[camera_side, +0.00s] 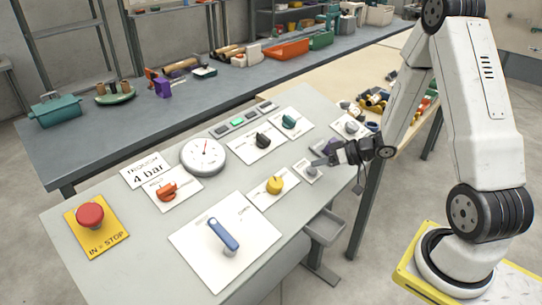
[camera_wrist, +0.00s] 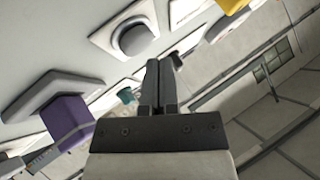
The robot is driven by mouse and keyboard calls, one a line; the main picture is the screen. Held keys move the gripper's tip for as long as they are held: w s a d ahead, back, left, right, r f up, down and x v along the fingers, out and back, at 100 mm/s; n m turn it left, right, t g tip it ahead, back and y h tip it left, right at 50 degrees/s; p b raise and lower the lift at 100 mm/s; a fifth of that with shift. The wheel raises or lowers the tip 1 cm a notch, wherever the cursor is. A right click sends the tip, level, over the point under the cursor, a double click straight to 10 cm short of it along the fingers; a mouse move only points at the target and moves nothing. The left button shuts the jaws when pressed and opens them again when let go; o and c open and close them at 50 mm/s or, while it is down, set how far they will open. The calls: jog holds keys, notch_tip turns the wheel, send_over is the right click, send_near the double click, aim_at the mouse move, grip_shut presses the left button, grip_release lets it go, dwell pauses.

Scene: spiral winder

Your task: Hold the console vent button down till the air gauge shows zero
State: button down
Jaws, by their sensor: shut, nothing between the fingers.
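A round grey button (camera_side: 311,171) on a small white plate sits at the right edge of the console; it also shows in the wrist view (camera_wrist: 133,40). No label on it is readable. My gripper (camera_side: 319,162) is shut and empty, its fingertips close to this button. In the wrist view the fingertips (camera_wrist: 160,68) appear beside the button's plate, not over the button; I cannot tell how high they are. The round white air gauge (camera_side: 203,156) stands on the console with a red needle pointing upward and slightly right; its numbers are too small to read.
A purple knob (camera_wrist: 68,118) stands close to the fingers. The console (camera_side: 135,225) also bears a yellow knob (camera_side: 275,185), a blue lever (camera_side: 223,234), an orange knob (camera_side: 166,190) and a red stop button (camera_side: 89,215). A grey tray (camera_side: 325,226) hangs at its right side.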

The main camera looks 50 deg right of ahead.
jog(key=shift+w+f, duration=0.25)
jog(key=shift+f, duration=0.6)
dwell(1.3)
jog(key=shift+r, duration=0.1)
dwell(3.4)
jog(key=shift+s+r, duration=0.3)
jog(key=shift+r, duration=0.4)
jog(key=shift+r, duration=0.15)
jog(key=shift+s+r, duration=0.25)
jog(key=shift+r, duration=0.5)
jog(key=shift+s+r, duration=0.25)
jog(key=shift+r, duration=0.5)
jog(key=shift+s+r, duration=0.25)
jog(key=shift+r, duration=0.5)
jog(key=shift+w, duration=0.1)
